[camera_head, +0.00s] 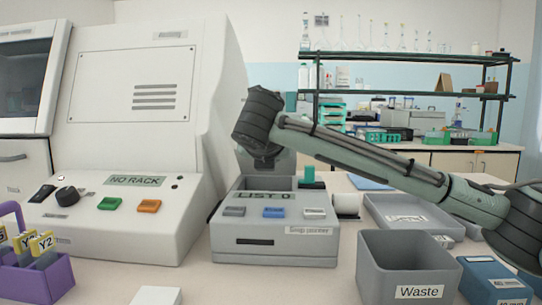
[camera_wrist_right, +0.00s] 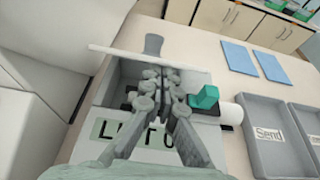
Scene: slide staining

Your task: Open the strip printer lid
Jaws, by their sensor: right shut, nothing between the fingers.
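The strip printer (camera_head: 272,253) is a grey box with a "LIST 0" display and three buttons on its front. Its top compartment is open to view. The lid looks raised: a pale plate (camera_wrist_right: 186,65) shows nearly edge-on at the compartment's far side in the right wrist view, and a grey panel (camera_head: 284,163) stands behind the printer in the head view. My right gripper (camera_wrist_right: 166,72) is shut and empty, over the compartment with its fingertips close to the plate. I cannot tell whether they touch. In the head view my wrist hides part of the lid. My left gripper is out of view.
A teal block (camera_head: 308,177) and a white roll (camera_head: 347,205) are at the printer's right. A grey Waste bin (camera_head: 403,268) and a grey tray (camera_head: 395,206) stand further right. A large white machine (camera_head: 140,120) closes off the left. A purple rack (camera_head: 40,280) is front left.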

